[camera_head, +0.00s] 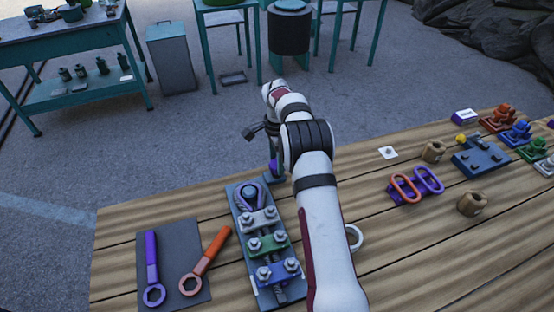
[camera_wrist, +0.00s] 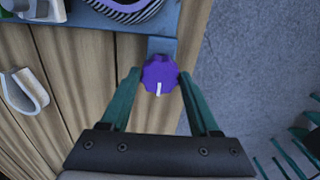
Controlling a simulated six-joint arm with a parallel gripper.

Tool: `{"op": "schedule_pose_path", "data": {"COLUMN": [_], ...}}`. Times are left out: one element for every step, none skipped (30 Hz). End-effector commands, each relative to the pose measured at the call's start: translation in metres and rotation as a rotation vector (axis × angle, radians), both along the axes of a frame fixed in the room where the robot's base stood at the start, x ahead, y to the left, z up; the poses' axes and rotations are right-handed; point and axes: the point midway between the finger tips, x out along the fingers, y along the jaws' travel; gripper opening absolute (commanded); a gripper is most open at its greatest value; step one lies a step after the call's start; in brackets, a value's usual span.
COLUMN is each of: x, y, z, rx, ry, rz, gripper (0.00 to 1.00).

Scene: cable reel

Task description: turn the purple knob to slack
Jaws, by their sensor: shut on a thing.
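The purple knob (camera_wrist: 160,72) sits at the end of a small blue base (camera_wrist: 162,46) near the table's far edge. Its white mark points toward the bottom of the wrist view, toward my gripper's body. My gripper (camera_wrist: 159,78) has its green fingers on either side of the knob, shut on it. In the head view the knob (camera_head: 274,166) is partly hidden by my arm and gripper. No slack marking can be made out.
A blue-grey plate (camera_head: 234,214) with a cable loop and several bolted clamps lies just in front of the knob. Purple (camera_head: 152,262) and orange (camera_head: 206,260) wrenches lie on a dark mat to the left. Other fittings stand at the right. The floor lies beyond the table edge.

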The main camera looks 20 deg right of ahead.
Motion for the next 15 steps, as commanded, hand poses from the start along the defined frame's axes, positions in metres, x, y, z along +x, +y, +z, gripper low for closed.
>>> {"op": "schedule_pose_path", "data": {"x": [-0.0001,-0.0001,-0.0002,-0.0002,-0.0002,-0.0002,-0.0002,-0.0002,-0.0002,-0.0002,-0.0002,-0.0002,-0.0002,-0.0002,-0.0002], "y": [0.0,0.0,0.0,0.0,0.0,0.0,0.0,0.0,0.0,-0.0001,-0.0001,-0.0001,-0.0001,-0.0002,-0.0002], "z": [0.0002,0.0002,0.0002,0.0002,0.0003,0.0003,0.0003,0.0003,0.0004,0.0004,0.0003,0.0004,0.0004,0.0004,0.0004], "rx": [0.0,0.0,0.0,0.0,0.0,0.0,0.0,0.0,0.0,0.0,0.0,0.0,0.0,0.0,0.0], "ry": [0.0,0.0,0.001,0.001,0.001,0.001,0.001,0.001,0.001,0.001,0.001,0.001,0.002,0.002,0.002], "rz": [0.0,0.0,0.0,0.0,0.0,0.0,0.001,0.002,0.006,0.01,0.016,0.025,0.033,0.045,0.063], "gripper": [0.29,0.24,0.17,0.11,0.07,0.07,0.07,0.07,0.07,0.06,0.06,0.06,0.06,0.06,0.06]}}
